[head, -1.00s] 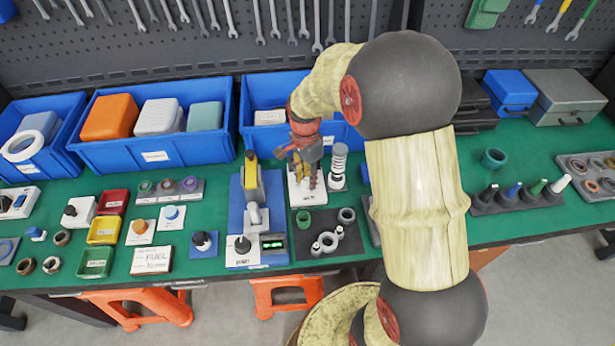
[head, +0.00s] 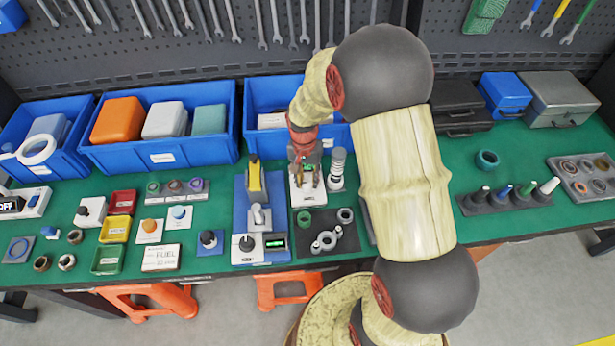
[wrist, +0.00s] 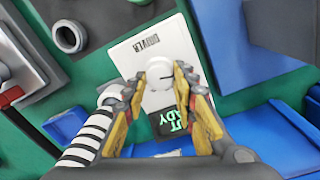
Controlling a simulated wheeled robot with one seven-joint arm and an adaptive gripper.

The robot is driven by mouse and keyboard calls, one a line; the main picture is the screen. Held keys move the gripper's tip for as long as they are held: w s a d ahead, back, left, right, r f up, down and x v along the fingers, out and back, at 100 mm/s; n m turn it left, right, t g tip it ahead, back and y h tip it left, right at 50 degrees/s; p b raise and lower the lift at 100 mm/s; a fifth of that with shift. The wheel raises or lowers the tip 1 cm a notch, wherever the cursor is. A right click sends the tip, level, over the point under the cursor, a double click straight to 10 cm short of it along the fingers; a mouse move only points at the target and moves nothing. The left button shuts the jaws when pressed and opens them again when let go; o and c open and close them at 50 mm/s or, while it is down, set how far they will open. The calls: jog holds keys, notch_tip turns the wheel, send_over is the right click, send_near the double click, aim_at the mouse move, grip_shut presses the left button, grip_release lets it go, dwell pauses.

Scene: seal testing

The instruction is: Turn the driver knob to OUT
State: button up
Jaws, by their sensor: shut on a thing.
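The driver (wrist: 150,48) is a white unit with the label DRIVER, a round white knob (wrist: 158,95) and a dark display with green letters. A short dark line shows on the knob's top. My gripper (wrist: 161,72) has its yellow fingers closed on both sides of the knob. In the head view the driver (head: 307,197) stands on the green bench below my gripper (head: 306,183), and its knob is hidden there.
A dark mat (head: 345,240) with rings lies in front. A blue bin (head: 260,98) is behind.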

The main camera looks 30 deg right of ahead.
aim_at(306, 182)
jog(key=shift+n, duration=0.3)
jog(key=o, duration=1.1)
jog(key=shift+o, duration=0.3)
jog(key=shift+r, duration=0.1)
notch_tip(306, 182, up, 12)
jog(key=shift+w+a, duration=0.2)
